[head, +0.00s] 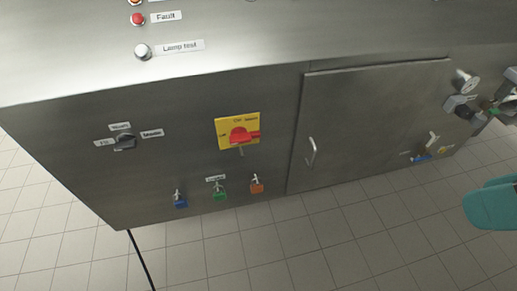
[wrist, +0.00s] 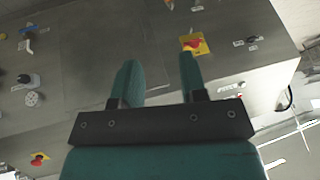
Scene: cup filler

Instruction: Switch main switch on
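The main switch is a red rotary handle (head: 240,135) on a yellow plate (head: 225,126) on the front of the grey metal cabinet. The handle points sideways to the right in the head view. In the wrist view, tilted over, the red handle (wrist: 192,44) and yellow plate (wrist: 204,46) show just beyond one fingertip. My gripper (wrist: 158,75) is open, with two teal fingers apart and nothing between them. It is away from the switch. In the head view only a teal part of my arm shows at the right edge.
A black selector knob (head: 125,141) is left of the switch. Blue (head: 180,201), green (head: 219,194) and orange (head: 257,186) padlocks hang below. A closed door with a handle (head: 311,152) is to the right, with valves (head: 466,82) farther right. Tiled floor (head: 330,245) in front is clear.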

